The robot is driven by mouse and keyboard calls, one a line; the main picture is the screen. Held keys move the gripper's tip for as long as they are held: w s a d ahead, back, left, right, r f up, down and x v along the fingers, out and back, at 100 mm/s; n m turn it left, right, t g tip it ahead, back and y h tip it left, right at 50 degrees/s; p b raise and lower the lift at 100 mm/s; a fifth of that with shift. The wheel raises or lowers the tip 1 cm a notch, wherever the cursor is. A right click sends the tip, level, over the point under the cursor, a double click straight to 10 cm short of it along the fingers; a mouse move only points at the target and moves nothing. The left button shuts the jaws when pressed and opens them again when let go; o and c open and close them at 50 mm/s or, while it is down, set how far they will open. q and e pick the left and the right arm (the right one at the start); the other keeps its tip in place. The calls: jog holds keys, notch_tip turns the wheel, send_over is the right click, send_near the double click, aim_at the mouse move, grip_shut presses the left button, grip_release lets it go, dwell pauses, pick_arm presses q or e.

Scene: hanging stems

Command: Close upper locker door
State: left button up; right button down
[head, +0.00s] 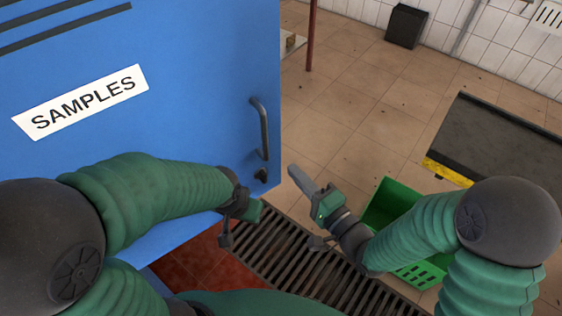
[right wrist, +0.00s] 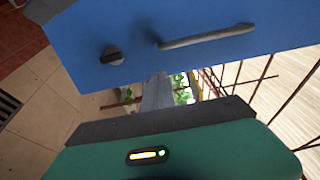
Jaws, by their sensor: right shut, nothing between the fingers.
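The blue locker door (head: 200,60) with a white SAMPLES label (head: 80,102) fills the left of the head view. Floor shows below and beside it, so it appears swung out. Its grey bar handle (head: 262,130) and dark knob (head: 262,176) sit near its right edge. The right wrist view also shows the door (right wrist: 190,25), its handle (right wrist: 208,37) and knob (right wrist: 112,56). My right gripper (head: 296,174) is shut and empty, just right of the door's edge, with no contact clear. My left gripper (head: 246,210) is at the door's lower right; its fingers are unclear.
A green crate (head: 387,205) stands on the floor behind my right arm. A dark floor grating (head: 290,245) runs below the grippers. A dark bench with a yellow edge (head: 448,172) is at the right. A black bin (head: 406,26) stands by the wall. Tiled floor between is clear.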

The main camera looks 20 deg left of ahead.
aim_at(271, 146)
jog(key=p+x, duration=0.1)
jog(key=x, duration=0.7)
jog(key=shift+w+a, duration=0.15)
jog(key=shift+d, duration=0.3)
